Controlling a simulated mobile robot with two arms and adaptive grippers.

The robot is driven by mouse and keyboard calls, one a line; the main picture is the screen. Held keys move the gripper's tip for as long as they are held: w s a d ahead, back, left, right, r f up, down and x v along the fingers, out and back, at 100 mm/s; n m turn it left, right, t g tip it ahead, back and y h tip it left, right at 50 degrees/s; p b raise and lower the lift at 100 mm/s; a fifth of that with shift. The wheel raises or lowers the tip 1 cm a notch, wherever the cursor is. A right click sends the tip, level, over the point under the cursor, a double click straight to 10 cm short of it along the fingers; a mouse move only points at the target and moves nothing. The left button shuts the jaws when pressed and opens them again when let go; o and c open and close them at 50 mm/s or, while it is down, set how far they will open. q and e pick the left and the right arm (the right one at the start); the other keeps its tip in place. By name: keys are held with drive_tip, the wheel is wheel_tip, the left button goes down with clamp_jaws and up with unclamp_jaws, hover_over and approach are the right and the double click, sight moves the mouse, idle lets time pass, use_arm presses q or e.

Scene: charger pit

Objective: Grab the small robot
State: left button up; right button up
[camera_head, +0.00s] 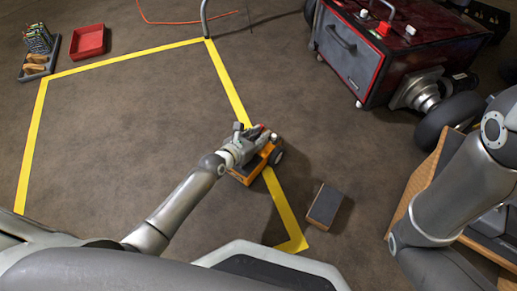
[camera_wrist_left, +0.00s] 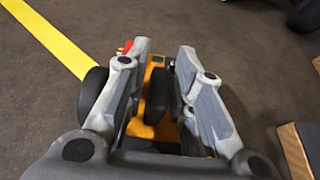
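The small robot (camera_head: 259,167) is orange with dark wheels and sits on the floor over the right yellow line. My left gripper (camera_head: 262,134) is low over it and hides much of its top. In the left wrist view, the gripper (camera_wrist_left: 163,55) is open, with one finger on each side of a black upright part on the orange body (camera_wrist_left: 140,129). Orange shows between the left finger and that part; whether the right finger touches it I cannot tell. A dark wheel shows left of the fingers. My right arm is at the right edge; its gripper is out of view.
A dark block with a tan side (camera_head: 325,206) lies just right of the small robot. A large red wheeled machine (camera_head: 375,50) stands upper right. A red tray (camera_head: 88,41) and a grey tool tray (camera_head: 54,55) are upper left. The taped floor area (camera_head: 120,125) is clear.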

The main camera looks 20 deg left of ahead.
use_arm(q)
clamp_jaws()
drive_tip(key=shift+w+r, duration=0.1)
drive_tip(key=shift+r, duration=0.1)
drive_tip(key=shift+r, duration=0.15)
